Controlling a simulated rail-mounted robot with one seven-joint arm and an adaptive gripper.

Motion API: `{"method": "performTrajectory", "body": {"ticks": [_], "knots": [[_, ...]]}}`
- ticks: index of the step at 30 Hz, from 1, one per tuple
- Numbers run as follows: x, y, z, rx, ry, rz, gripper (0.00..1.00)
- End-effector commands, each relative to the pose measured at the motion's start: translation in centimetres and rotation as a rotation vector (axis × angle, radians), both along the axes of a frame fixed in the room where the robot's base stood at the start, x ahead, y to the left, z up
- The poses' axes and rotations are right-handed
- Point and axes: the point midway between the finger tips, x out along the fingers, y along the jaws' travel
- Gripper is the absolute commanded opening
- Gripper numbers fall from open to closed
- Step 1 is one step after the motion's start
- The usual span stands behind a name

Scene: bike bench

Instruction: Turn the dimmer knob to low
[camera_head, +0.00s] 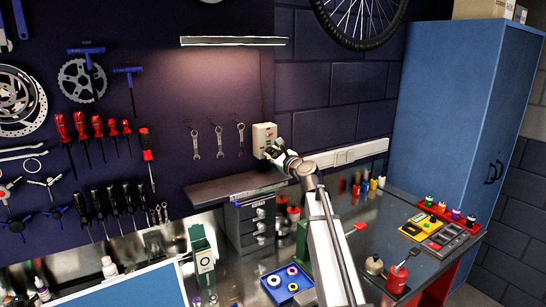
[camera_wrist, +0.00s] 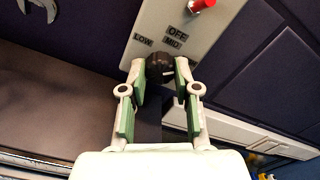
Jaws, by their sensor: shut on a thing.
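A pale wall box (camera_head: 263,137) with a dark dimmer knob is mounted on the dark wall, right of the hanging wrenches. In the wrist view the black knob (camera_wrist: 160,68) sits on the pale plate (camera_wrist: 160,25) below the labels LOW, MID and OFF. A red part (camera_wrist: 202,5) shows above the labels. My gripper (camera_wrist: 159,75), with green-lined fingers, is shut on the knob, one finger on each side. In the head view my gripper (camera_head: 276,154) is at the lower part of the box. The knob's pointer cannot be made out.
A dark shelf (camera_head: 225,188) runs below the box. A white trunking strip (camera_head: 350,153) runs along the wall to the right. A grey drawer unit (camera_head: 252,220) stands under the shelf. Wrenches (camera_head: 218,142) hang left of the box. A lit lamp bar (camera_head: 233,41) is above.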

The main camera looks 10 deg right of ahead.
Motion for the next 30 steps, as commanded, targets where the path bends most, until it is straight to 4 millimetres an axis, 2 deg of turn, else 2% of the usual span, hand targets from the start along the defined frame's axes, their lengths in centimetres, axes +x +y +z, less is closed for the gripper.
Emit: {"method": "performTrajectory", "body": {"ticks": [8, 30], "knots": [[0.14, -0.02, -0.36, -0.176, -0.073, -0.001, 0.0], [0.22, -0.06, -0.37, -0.829, -0.327, -0.002, 0.0]]}}
